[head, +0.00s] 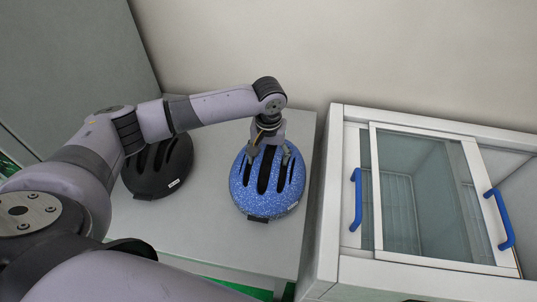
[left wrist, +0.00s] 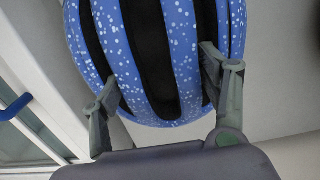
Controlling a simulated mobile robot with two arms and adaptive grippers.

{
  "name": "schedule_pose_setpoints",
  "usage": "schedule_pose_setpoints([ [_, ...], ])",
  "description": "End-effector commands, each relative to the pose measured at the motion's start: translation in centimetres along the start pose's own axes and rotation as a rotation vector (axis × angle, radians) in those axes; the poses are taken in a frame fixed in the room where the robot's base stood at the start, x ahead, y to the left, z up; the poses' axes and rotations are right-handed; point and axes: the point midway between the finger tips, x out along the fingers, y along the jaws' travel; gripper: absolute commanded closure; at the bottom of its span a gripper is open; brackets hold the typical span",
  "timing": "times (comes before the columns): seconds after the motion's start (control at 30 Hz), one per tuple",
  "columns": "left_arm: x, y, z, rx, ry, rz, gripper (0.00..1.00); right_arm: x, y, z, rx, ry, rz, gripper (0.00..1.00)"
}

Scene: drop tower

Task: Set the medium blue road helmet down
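The blue road helmet (head: 243,196), speckled white with dark vents, is over the right part of the grey tabletop, dome up. I cannot tell for sure whether its underside touches the top. My left gripper (head: 268,152) comes down on it from above. In the left wrist view, the fingers of the left gripper (left wrist: 160,72) reach into two dark vents and clasp the middle ribs of the helmet (left wrist: 185,60) between them. The fingertips are partly hidden in the vents. My right gripper is not in view.
A black helmet (head: 146,184) rests on the grey tabletop (head: 205,225) to the left, partly behind my arm. A white chest with a sliding glass lid (head: 420,195) and blue handles stands close on the right. The tabletop between the helmets is clear.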

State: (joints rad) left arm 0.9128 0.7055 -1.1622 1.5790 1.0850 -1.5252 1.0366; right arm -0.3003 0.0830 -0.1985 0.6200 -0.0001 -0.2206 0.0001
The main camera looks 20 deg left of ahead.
Motion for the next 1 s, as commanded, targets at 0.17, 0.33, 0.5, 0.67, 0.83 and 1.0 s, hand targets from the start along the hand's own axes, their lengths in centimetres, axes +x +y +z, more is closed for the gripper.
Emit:
schedule_pose_setpoints([
  [0.17, 0.0, 0.0, 0.0, 0.0, 0.0, 0.0, 0.17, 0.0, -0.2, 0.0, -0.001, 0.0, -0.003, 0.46],
  [0.33, -0.1, 0.0, 0.0, -0.001, 0.001, 0.0, 0.14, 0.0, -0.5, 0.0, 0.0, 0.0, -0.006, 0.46],
  [0.5, -0.1, 0.0, 0.0, -0.001, 0.001, 0.0, 0.14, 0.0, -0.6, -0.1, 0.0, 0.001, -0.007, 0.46],
  [0.67, -0.2, 0.0, -0.1, -0.001, 0.002, 0.0, 0.14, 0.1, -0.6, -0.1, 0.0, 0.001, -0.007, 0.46],
  [0.83, -1.9, 0.0, -0.1, -0.001, 0.003, 0.001, 0.14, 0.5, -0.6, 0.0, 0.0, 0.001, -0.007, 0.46],
  [1.0, -5.5, 0.0, -0.1, 0.001, 0.005, 0.001, 0.14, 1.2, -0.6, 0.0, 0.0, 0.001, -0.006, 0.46],
])
